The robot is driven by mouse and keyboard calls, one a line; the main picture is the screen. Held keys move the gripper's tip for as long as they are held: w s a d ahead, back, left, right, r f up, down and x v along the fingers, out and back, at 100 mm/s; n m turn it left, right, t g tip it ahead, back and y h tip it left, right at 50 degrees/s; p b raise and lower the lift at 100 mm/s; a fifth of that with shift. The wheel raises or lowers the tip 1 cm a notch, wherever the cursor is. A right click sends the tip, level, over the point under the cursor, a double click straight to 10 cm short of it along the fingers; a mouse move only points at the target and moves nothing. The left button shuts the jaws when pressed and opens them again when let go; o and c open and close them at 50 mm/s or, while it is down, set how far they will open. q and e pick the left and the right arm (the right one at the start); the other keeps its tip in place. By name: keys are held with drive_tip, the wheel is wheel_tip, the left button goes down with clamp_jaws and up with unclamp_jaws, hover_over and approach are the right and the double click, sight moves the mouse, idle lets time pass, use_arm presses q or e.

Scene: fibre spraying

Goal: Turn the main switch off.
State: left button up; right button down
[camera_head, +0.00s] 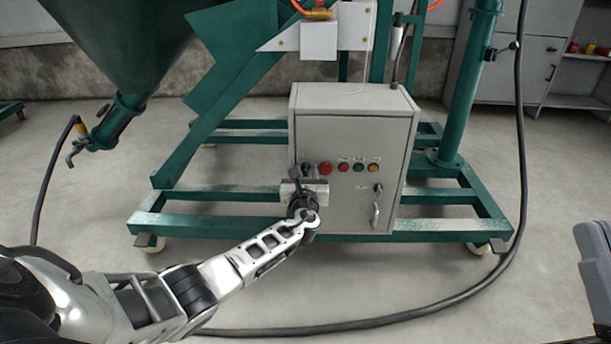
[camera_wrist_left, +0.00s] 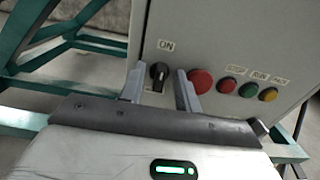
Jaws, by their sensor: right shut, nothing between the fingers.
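The main switch (camera_wrist_left: 158,76) is a black rotary knob on the front of a grey control box (camera_head: 340,106). An "ON" label shows above it in the left wrist view, and its handle stands roughly upright. My left gripper (camera_wrist_left: 160,88) is open, with one finger on each side of the knob and visible gaps to it. In the head view the left gripper (camera_head: 304,178) is at the box's left front and partly hides the switch area. The fingertips' depth relative to the knob is hard to tell. My right gripper is not in view.
A red button (camera_wrist_left: 201,81) is close beside the right finger. Several smaller coloured buttons continue rightward. The box has a handle (camera_head: 375,215) lower right and stands on a green wheeled frame (camera_head: 450,237). A black hose (camera_head: 400,318) crosses the open floor in front.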

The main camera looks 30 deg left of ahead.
use_arm(q)
clamp_jaws()
drive_tip(key=c, duration=0.7)
unclamp_jaws()
